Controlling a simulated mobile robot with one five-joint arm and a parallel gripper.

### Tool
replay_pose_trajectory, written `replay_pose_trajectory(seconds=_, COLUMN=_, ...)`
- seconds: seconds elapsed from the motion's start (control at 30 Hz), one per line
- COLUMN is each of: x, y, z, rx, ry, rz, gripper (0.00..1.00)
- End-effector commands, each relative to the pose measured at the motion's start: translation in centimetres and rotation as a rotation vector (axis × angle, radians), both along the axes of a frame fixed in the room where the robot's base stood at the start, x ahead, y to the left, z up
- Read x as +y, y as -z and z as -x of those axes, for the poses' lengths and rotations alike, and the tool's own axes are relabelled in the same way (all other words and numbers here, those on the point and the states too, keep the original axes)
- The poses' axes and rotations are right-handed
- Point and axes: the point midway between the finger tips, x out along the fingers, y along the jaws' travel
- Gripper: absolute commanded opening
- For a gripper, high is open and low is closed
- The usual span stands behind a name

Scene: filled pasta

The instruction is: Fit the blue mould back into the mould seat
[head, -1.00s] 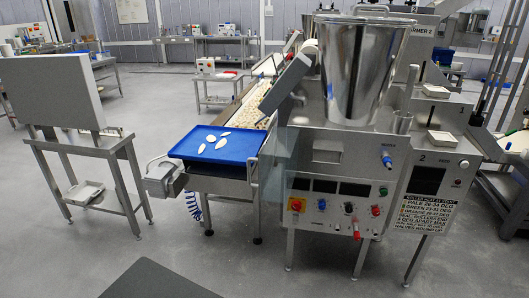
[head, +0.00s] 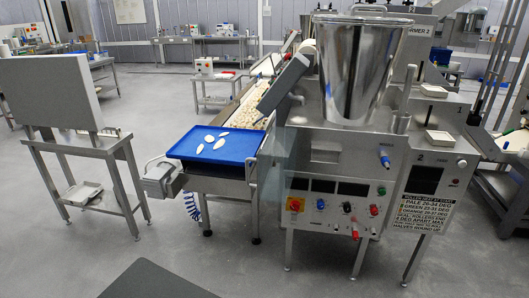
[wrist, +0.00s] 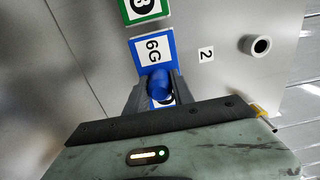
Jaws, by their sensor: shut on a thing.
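In the wrist view my gripper (wrist: 160,97) is shut on a blue, round-ended piece (wrist: 159,82), which I take to be the blue mould. The fingers hide its sides and lower part. Just beyond it is a blue-bordered plate (wrist: 141,55) with dark characters on white, on a grey metal face. The held piece overlaps the plate's lower edge; I cannot tell whether they touch. I cannot make out the mould seat for certain. My gripper does not show in the head view.
In the wrist view a green-bordered plate (wrist: 128,12), a label "2" (wrist: 206,55) and a round socket-like ring (wrist: 257,46) lie beyond. In the head view the steel machine (head: 330,170) stands right of a blue tray (head: 190,151) with pale pieces. Open floor (head: 230,265) lies in front.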

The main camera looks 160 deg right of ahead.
Motion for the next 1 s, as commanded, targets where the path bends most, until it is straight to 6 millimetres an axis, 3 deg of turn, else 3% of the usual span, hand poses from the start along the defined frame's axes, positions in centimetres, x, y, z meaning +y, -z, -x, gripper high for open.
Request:
replay_pose_trajectory(seconds=0.27, x=-0.1, y=-0.1, z=0.2, rx=-0.002, ry=0.001, rz=0.000, gripper=0.00)
replay_pose_trajectory(seconds=1.0, x=-0.9, y=-0.1, z=3.5, rx=-0.002, ry=0.001, rz=0.000, gripper=0.00)
